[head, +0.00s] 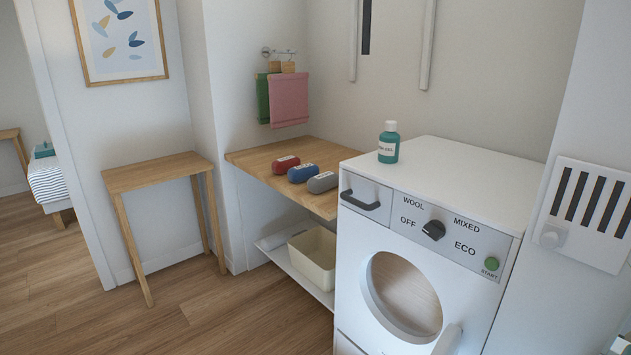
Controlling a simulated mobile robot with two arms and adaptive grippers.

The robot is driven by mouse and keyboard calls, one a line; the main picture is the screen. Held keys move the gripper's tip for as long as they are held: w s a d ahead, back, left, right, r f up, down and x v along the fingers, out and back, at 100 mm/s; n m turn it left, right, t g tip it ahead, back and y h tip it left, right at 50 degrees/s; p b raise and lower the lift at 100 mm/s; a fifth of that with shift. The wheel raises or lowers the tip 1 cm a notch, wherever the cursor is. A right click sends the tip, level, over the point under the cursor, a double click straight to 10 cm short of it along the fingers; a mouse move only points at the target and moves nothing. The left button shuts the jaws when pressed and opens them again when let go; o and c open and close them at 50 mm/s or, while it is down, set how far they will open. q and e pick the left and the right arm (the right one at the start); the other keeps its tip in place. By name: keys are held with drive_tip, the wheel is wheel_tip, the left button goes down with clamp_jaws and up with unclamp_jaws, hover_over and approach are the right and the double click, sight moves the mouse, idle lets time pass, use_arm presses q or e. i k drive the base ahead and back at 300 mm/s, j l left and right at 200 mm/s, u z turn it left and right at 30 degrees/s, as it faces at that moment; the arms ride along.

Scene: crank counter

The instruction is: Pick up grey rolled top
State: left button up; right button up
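The grey rolled top (322,182) lies on the wooden counter (262,162), close to the side of the white washing machine. It is the nearest of three rolled tops in a row. The blue rolled top (303,173) is just behind it to the left, and the red rolled top (285,163) is farther back. Each has a pale label on top.
The washing machine (470,175) stands right of the counter, higher than it, with a teal bottle (388,147) on top. A cream bin (314,262) sits on the low shelf under the counter. A small wooden table (150,174) stands left.

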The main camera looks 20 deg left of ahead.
sight(319, 183)
drive_tip(key=i+j+z, duration=0.15)
drive_tip(key=j, duration=0.3)
drive_tip(key=i+j+z, duration=0.15)
drive_tip(key=j, duration=0.35)
drive_tip(key=i+j+z, duration=0.15)
drive_tip(key=j, duration=0.35)
drive_tip(key=i+j+z, duration=0.15)
drive_tip(key=j, duration=0.35)
drive_tip(key=j+z, duration=0.15)
drive_tip(key=j, duration=0.35)
drive_tip(key=i, duration=0.05)
